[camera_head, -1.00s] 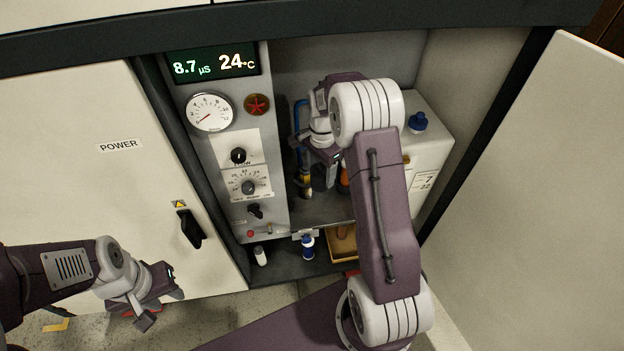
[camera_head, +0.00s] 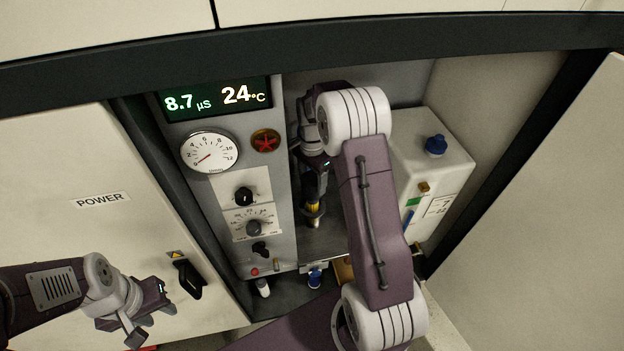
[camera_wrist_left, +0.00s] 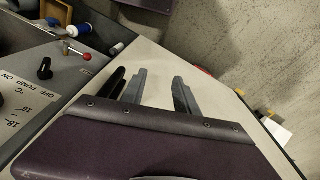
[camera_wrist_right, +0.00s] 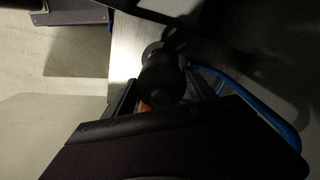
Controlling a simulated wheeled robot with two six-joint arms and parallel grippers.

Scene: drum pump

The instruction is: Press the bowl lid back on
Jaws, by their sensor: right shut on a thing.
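My right gripper (camera_head: 316,186) reaches into the open cabinet, beside the upright yellow-and-black fitting (camera_head: 313,207). In the right wrist view its fingers (camera_wrist_right: 163,88) are shut on a dark round part (camera_wrist_right: 160,72), with a bit of orange (camera_wrist_right: 145,107) showing beneath it. I cannot tell for sure whether this dark part is the bowl lid, nor whether it is seated; the bowl is mostly hidden by my arm and shadow. My left gripper (camera_head: 148,322) is open and empty in front of the left door; its parted fingers (camera_wrist_left: 158,88) show in the left wrist view.
The control panel with a gauge (camera_head: 209,152) and knobs stands left of my right arm. A blue hose (camera_wrist_right: 270,110) runs close by the right fingers. Small bottles stand on the cabinet floor.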

